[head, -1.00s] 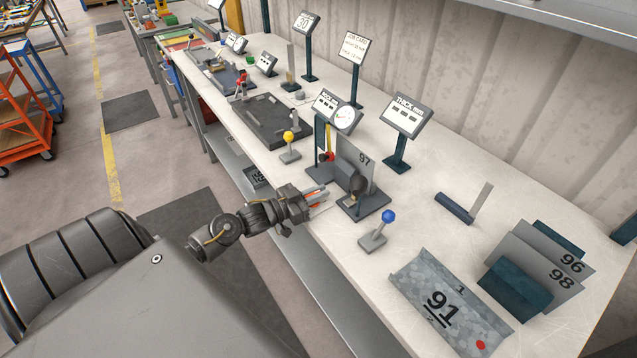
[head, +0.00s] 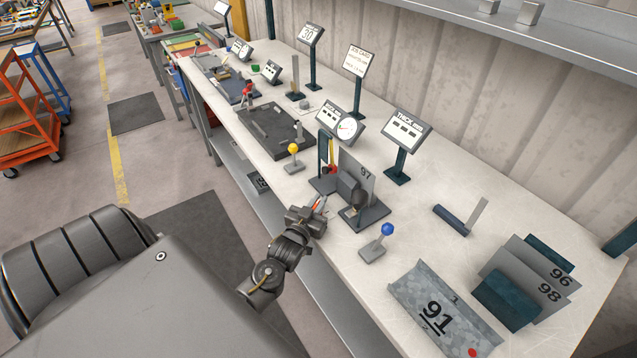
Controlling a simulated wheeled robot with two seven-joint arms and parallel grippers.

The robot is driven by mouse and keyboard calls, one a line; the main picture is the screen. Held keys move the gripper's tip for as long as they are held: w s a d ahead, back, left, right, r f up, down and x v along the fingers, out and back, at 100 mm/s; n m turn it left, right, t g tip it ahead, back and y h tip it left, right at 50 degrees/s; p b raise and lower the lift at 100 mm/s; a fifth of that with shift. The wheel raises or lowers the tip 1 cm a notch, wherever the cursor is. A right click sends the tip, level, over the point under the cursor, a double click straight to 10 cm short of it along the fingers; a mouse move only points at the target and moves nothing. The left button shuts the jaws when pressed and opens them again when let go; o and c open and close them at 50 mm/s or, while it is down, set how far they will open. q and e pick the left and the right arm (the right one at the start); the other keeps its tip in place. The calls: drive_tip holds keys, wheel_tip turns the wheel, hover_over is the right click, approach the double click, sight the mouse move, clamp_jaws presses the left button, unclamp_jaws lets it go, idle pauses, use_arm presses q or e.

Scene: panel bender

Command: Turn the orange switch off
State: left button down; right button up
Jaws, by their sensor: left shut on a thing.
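My left gripper (head: 312,211) is at the front edge of the bench, beside the upright plate marked 97 (head: 357,172) and its dark base. A red knob (head: 331,170) on a stand with a yellow strip is just behind. My right gripper is not in view.
A yellow-knobbed lever (head: 293,150) and a blue-knobbed lever (head: 387,230) stand either side. A dial (head: 347,129) and a display (head: 407,128) stand behind. A grey tray marked 91 (head: 410,283) and plates 96 and 98 are at right.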

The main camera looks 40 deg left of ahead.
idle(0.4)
use_arm(q)
drive_tip(key=c, duration=1.5)
unclamp_jaws()
drive_tip(key=shift+s, duration=0.1)
drive_tip(key=shift+s+d+f, duration=0.1)
drive_tip(key=shift+s, duration=0.2)
drive_tip(key=shift+b+v, duration=1.5)
drive_tip(key=shift+v, duration=3.5)
